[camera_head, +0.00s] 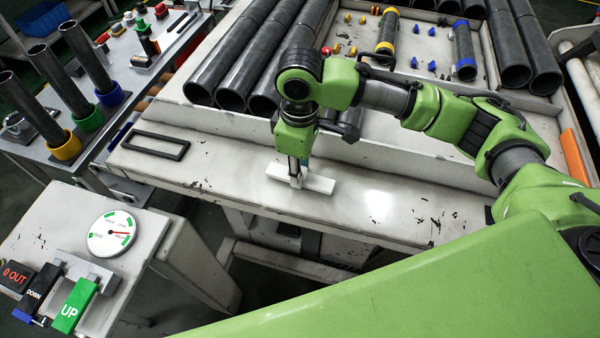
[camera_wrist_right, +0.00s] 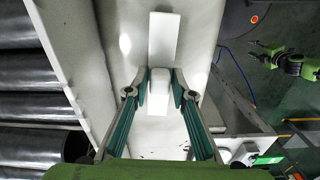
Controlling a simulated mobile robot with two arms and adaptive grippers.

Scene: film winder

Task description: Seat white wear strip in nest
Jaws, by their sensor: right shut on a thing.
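The white wear strip (camera_head: 318,184) is a flat white bar at the front part of the pale bench top, under my right gripper. My right gripper (camera_head: 297,180) points down and is shut on the strip's raised middle part, which shows between the green fingers in the right wrist view (camera_wrist_right: 160,80). The strip lies level, on or just above the bench; I cannot tell which. The nest looks to be the black rectangular frame (camera_head: 155,146) lying empty on the bench to the left, apart from the strip. My left gripper is not in view.
Dark rollers (camera_head: 237,58) lie behind the bench top. Several upright dark tubes in coloured collars stand at the left. A gauge (camera_head: 111,232) and labelled levers (camera_head: 76,305) are on a front-left table. The bench between strip and frame is clear.

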